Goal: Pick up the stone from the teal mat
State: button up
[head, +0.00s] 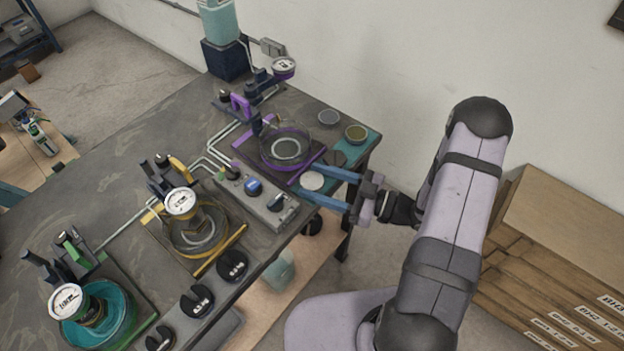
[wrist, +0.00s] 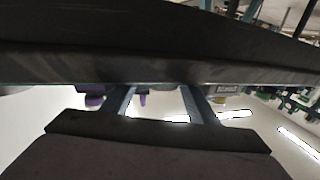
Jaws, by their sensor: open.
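The teal mat (head: 367,149) lies at the right end of the workbench, partly covered by my gripper. A dark grey, flat patch (head: 335,158) on it, beside the upper finger, may be the stone; it is too small to be sure. A pale round disc (head: 312,182) lies between the fingertips. My gripper (head: 317,181) is open, its two blue fingers reaching in from the right over the mat's near part. Whether they touch anything cannot be told. In the wrist view the two fingers (wrist: 158,103) stand apart; no stone is clear there.
A purple-framed ring fixture (head: 286,150) stands left of my fingers. A grey control box (head: 258,202) is nearer. The bench's right edge is close.

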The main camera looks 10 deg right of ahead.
aim_at(318, 182)
jog(key=c, duration=0.8)
jog(key=shift+c, duration=0.2)
jog(key=shift+r, duration=0.15)
jog(key=shift+r+b, duration=0.4)
jog(key=shift+r, duration=4.5)
